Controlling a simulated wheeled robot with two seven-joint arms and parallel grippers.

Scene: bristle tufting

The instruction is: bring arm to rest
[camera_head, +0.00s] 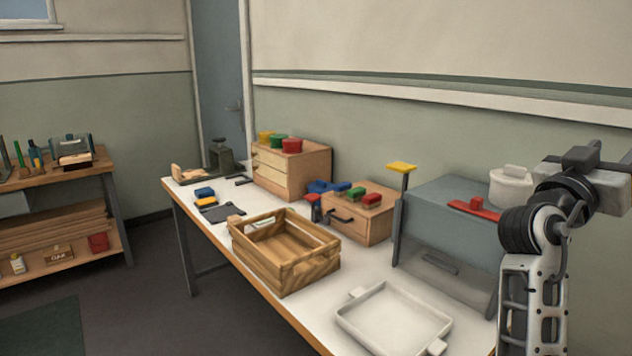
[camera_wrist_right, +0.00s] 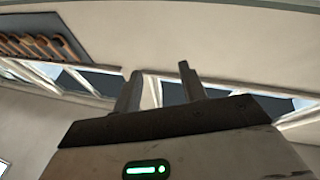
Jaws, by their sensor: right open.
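My right arm (camera_head: 535,270) rises at the right edge of the head view, folded up beside the grey cabinet. My right gripper (camera_wrist_right: 160,88) shows in the wrist view with its two dark fingers apart and nothing between them. It points up toward the upper wall and windows. In the head view the hand is at the right edge, high above the bench and partly cut off. My left arm and gripper are not in view.
The white workbench (camera_head: 330,325) holds a wooden crate (camera_head: 285,273), a white tray (camera_head: 390,345), a grey cabinet (camera_head: 450,232) and wooden drawer boxes (camera_head: 318,172). A lidded white pot (camera_head: 510,190) stands close to my right arm. A shelf (camera_head: 60,180) stands at the left.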

